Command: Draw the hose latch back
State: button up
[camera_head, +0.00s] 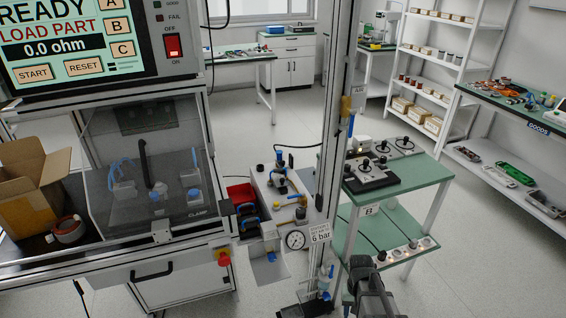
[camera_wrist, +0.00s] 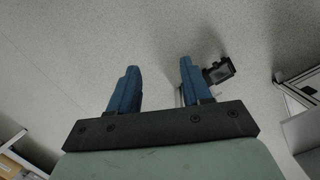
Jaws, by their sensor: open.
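My gripper (camera_wrist: 159,66) shows in the wrist view with two blue fingers spread apart. Nothing is between them; pale floor lies beyond. The air panel (camera_head: 258,182) stands near the middle of the head view, right of the test bench. I cannot single out the hose latch among these small fittings. The wrist view does not show the panel's fittings clearly, and my fingers touch nothing visible.
A tall metal post (camera_head: 333,130) rises beside the panel. A green two-level cart (camera_head: 425,178) stands to its right. The bench has a clear-covered fixture (camera_head: 150,210) and an open cardboard box (camera_head: 35,185). A small dark device (camera_wrist: 218,71) appears beside the right finger. Floor behind is clear.

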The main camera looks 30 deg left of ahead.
jog(key=w+a+r+t, duration=0.1)
jog(key=w+a+r, duration=0.3)
jog(key=a+r, duration=0.4)
jog(key=w+a+r+n+t, duration=0.1)
jog(key=w+a+r, duration=0.3)
jog(key=a+r, duration=0.4)
jog(key=w+a+r+t+y, duration=0.1)
jog(key=w+a+r, duration=0.3)
jog(key=a+r, duration=0.4)
jog(key=shift+w+a+r+n, duration=0.15)
jog(key=shift+a+n, duration=0.25)
jog(key=shift+a, duration=0.7)
jog(key=w+a+r, duration=0.5)
jog(key=w+a, duration=0.3)
jog(key=w, duration=0.2)
notch_tip(320, 180, up, 6)
jog(key=f+m, duration=0.1)
jog(key=m, duration=0.1)
send_over(283, 162)
jog(key=shift+g, duration=0.4)
notch_tip(283, 162, down, 13)
jog(key=shift+w+f, duration=0.1)
jog(key=shift+c, duration=0.3)
grip_shut()
